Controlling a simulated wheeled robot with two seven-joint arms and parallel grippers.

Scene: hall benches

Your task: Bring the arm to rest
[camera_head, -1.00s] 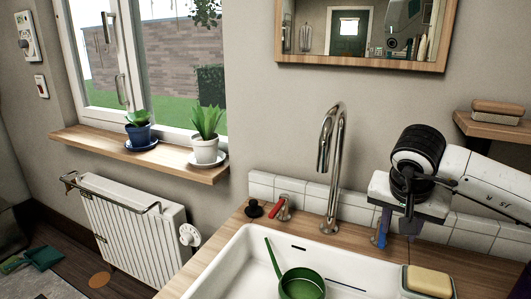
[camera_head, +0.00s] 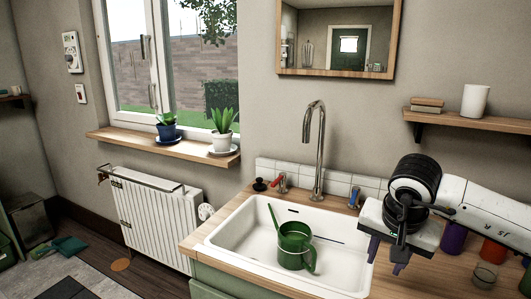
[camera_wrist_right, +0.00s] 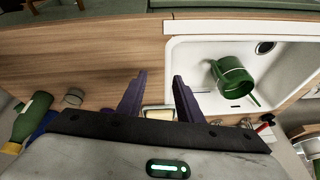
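My right arm (camera_head: 485,205) comes in from the right in the head view, with its gripper (camera_head: 386,258) over the right end of the sink and the wooden counter. In the right wrist view the two dark purple fingers of this gripper (camera_wrist_right: 158,84) are spread apart with nothing held between them. A soap dish with a yellowish bar (camera_wrist_right: 158,112) shows beyond the fingers, on the counter below. My left arm and gripper are not in view.
A white sink (camera_head: 235,235) holds a green handled vessel (camera_head: 294,245). A tall tap (camera_head: 318,150) stands behind it. A wall shelf (camera_head: 465,120) is above the arm. Floor at left is partly open.

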